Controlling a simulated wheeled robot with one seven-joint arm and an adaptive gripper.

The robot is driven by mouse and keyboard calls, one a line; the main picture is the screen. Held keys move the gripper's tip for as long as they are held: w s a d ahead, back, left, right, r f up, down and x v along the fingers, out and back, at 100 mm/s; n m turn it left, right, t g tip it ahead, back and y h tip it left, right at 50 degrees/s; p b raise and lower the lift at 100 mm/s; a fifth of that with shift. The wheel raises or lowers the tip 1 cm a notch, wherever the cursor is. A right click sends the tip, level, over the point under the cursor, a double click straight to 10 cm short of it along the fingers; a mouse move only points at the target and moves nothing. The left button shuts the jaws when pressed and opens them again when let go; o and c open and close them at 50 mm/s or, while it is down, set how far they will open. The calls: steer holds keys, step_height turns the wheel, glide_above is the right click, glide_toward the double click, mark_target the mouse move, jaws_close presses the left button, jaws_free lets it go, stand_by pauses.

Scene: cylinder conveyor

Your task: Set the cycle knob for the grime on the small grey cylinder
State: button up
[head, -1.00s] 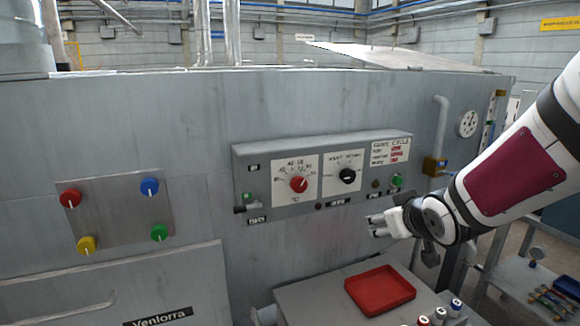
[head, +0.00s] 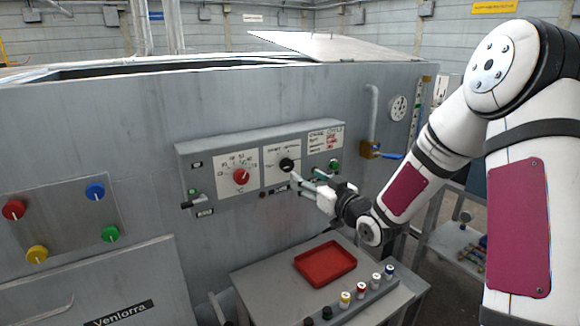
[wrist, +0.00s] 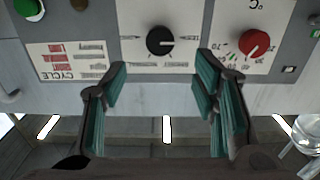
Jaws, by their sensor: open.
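The black cycle knob (head: 286,164) sits on a white plate (head: 270,182) on the grey control panel. In the wrist view, which is upside down, the knob (wrist: 160,41) shows a white mark pointing to picture right. My gripper (head: 308,181) is open and empty, just in front of the panel, slightly right of and below the knob. In the wrist view, its teal-padded fingers (wrist: 160,80) stand apart, with the knob beyond and between them. A cycle guide card (head: 325,139) with red words is at the panel's right; its words are too small to read surely. I cannot make out a small grey cylinder.
A red temperature knob (head: 241,176) is left of the cycle knob. A green button (head: 335,166) is at the right. Below, an empty red tray (head: 325,263) and a rack of several colour-capped cylinders (head: 361,290) stand on a table. A blue-handled valve (head: 388,155) is right.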

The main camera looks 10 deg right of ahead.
mark_target(289, 165)
steer(key=x, duration=0.9)
steer(key=shift+w+a, duration=0.1)
steer(key=shift+w, duration=0.25)
steer(key=c, duration=1.2)
